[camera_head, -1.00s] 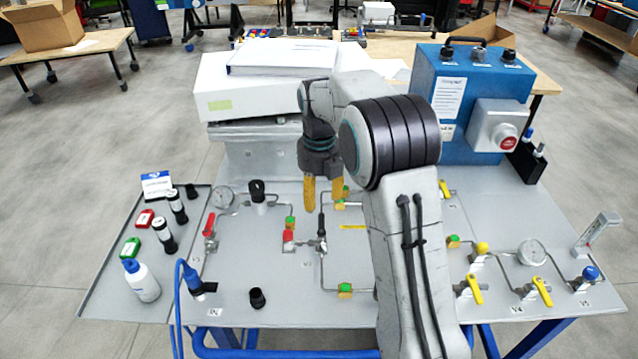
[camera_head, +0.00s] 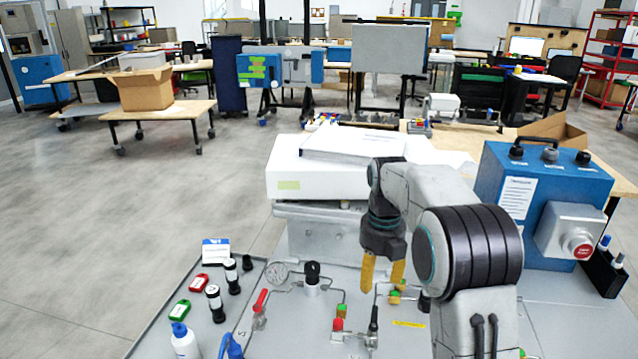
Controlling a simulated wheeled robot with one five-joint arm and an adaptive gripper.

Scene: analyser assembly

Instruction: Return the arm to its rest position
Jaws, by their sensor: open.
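My gripper (camera_head: 383,275) hangs fingers-down above the analyser panel (camera_head: 290,335), its two yellow fingers apart with nothing between them. My arm reaches in from the lower right and bends over to the gripper. The fingertips are close to the small valves and tubing in the picture, but I cannot tell their height over the panel. My arm hides part of the panel on the right.
A white box (camera_head: 320,182) stands behind the gripper. A blue control box (camera_head: 540,203) with a red button (camera_head: 582,251) stands at the right. Bottles, vials and a gauge (camera_head: 277,273) stand at the left. Open floor (camera_head: 120,230) lies farther left.

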